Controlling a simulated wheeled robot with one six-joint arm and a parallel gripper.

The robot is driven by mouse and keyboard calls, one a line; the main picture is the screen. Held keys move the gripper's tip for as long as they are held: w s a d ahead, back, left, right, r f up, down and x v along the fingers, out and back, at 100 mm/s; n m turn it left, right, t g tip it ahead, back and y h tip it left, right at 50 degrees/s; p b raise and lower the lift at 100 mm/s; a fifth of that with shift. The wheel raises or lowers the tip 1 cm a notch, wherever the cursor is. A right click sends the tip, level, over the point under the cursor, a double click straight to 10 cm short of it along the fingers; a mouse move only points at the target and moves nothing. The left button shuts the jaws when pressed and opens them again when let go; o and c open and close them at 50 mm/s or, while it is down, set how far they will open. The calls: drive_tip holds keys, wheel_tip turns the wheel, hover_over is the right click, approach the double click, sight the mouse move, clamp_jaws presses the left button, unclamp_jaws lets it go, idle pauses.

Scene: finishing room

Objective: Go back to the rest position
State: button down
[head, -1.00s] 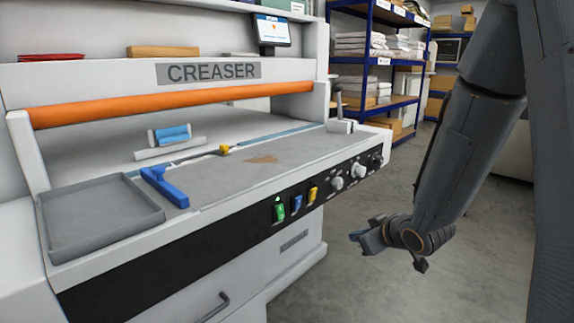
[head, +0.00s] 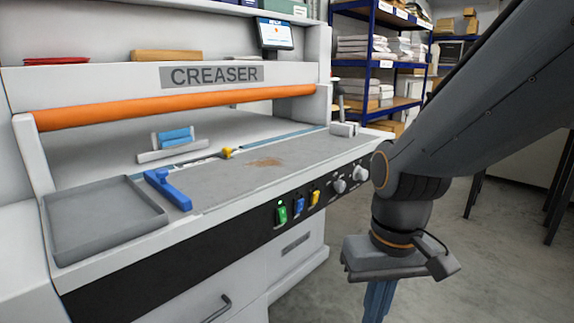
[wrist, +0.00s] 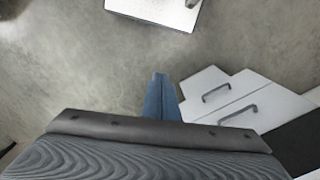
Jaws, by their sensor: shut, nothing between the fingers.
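My gripper (head: 378,300) hangs in front of the creaser at the right, pointing down, with its blue fingers cut off by the lower picture edge. In the wrist view its fingers (wrist: 161,98) are together, shut and empty, above the grey floor. The creaser (head: 290,250) is a white machine with an orange bar (head: 180,106) and a row of coloured switches and knobs. My gripper is apart from it.
On the creaser lie a grey tray (head: 100,240), a blue tool (head: 167,190) and a blue block (head: 175,138). Blue-framed shelves (head: 378,72) stand behind. Creaser drawers with handles (wrist: 236,115) are close to the fingers in the wrist view. Floor lies open at right.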

drive_tip(key=d+r+m+p, duration=0.1)
drive_tip(key=d+r+p, duration=0.4)
drive_tip(key=p, duration=0.7)
drive_tip(key=shift+s+d+r+h, duration=0.2)
drive_tip(key=shift+r+h, duration=0.1)
drive_tip(key=shift+r, duration=0.35)
drive_tip(key=shift+m, duration=0.3)
idle(1.0)
